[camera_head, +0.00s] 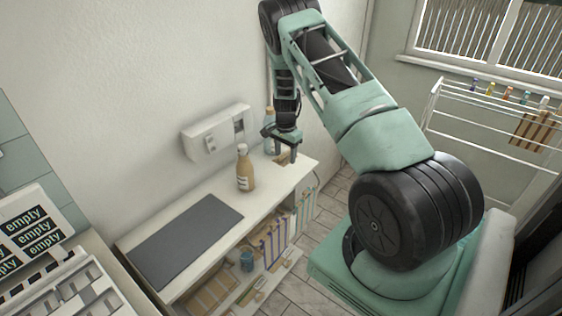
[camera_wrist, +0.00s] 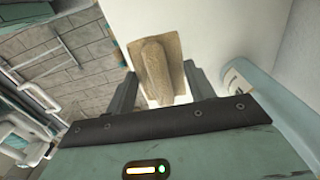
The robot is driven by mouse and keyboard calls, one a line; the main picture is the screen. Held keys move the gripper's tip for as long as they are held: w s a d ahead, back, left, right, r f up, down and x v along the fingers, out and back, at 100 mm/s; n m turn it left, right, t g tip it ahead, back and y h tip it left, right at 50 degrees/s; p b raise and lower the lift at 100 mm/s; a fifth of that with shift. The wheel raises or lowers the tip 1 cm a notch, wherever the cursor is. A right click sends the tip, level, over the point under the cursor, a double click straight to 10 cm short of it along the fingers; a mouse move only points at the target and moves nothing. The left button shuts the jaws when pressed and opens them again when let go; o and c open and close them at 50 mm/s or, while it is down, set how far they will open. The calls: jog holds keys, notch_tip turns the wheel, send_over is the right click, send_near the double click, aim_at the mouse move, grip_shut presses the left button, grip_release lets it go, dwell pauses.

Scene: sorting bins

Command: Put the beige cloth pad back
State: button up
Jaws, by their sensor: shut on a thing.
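The beige cloth pad (camera_wrist: 152,50) shows in the wrist view between the two fingers of my gripper (camera_wrist: 160,88), with a raised ridge along its middle. My gripper is shut on it. In the head view my gripper (camera_head: 284,154) points down over the far end of the white counter (camera_head: 190,205). A small tan patch of the pad (camera_head: 281,159) shows at the fingertips. I cannot tell whether the pad touches the counter.
A tan bottle (camera_head: 245,170) stands left of my gripper, and a pale blue bottle (camera_head: 269,138) stands behind it. A dark grey mat (camera_head: 187,240) lies at the counter's near end. A white box (camera_head: 217,133) is on the wall. A drying rack (camera_head: 490,110) stands at right.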

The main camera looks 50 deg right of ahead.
aim_at(285, 174)
jog(key=shift+d+f, duration=0.15)
jog(key=shift+f, duration=0.2)
jog(key=shift+f+b, duration=1.7)
jog(key=shift+f, duration=0.8)
jog(key=shift+f+b, duration=0.6)
jog(key=shift+f, duration=0.05)
jog(key=o, duration=1)
jog(key=shift+o, duration=0.2)
notch_tip(285, 174, up, 17)
jog(key=b, duration=0.3)
jog(key=shift+r, duration=0.2)
